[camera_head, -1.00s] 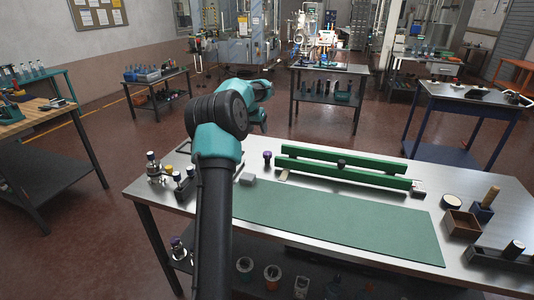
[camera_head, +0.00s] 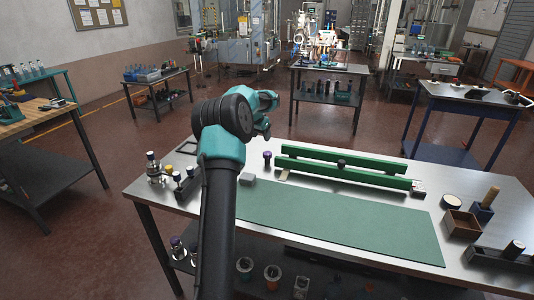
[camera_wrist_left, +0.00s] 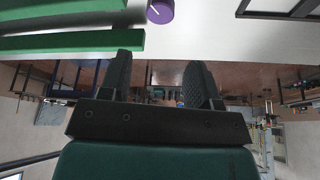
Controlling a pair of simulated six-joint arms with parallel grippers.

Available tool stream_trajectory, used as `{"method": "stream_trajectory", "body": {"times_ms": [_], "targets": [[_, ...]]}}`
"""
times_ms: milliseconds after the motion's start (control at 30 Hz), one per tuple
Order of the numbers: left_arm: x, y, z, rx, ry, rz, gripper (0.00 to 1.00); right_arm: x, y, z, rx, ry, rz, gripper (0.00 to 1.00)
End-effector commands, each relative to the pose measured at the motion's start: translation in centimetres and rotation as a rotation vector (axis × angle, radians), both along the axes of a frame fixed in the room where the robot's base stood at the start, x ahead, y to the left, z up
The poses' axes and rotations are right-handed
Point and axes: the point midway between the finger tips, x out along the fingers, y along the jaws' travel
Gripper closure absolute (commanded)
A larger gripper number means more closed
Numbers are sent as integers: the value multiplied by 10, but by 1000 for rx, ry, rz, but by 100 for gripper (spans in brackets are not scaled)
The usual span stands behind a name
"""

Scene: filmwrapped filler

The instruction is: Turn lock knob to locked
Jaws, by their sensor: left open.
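A purple round knob (camera_head: 267,155) stands on the steel bench, just left of the two green rails (camera_head: 340,173). In the left wrist view the purple knob (camera_wrist_left: 160,11) shows at the top edge with a pale line on its face, partly cut off by the frame. A black knob (camera_head: 341,163) sits at the middle of the rails. My left gripper (camera_wrist_left: 160,65) is open and empty, its two dark fingers spread, apart from the purple knob. In the head view it is small and partly hidden by its arm. My right gripper is not in view.
A green mat (camera_head: 340,222) covers the bench front. Small bottles and posts (camera_head: 153,165) stand at the bench's left end. A wooden box (camera_head: 461,224) and a dark tray (camera_head: 500,258) are at the right. A small grey block (camera_head: 247,179) lies near my arm.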

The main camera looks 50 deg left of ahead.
Motion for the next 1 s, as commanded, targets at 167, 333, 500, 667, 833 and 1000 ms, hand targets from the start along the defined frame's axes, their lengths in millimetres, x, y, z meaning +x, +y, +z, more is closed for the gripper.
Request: {"method": "stream_trajectory", "body": {"times_ms": [167,333,500,667,833,1000], "targets": [[11,4,-30,-1,2,1,43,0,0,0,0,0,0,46],[21,8,-57,-1,2,1,43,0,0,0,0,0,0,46],[31,11,-84,0,3,1,43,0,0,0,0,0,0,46],[39,14,-102,0,1,2,43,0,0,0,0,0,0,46],[43,16,-112,1,1,3,43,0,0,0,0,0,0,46],[44,16,-113,1,0,3,43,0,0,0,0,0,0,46]]}}
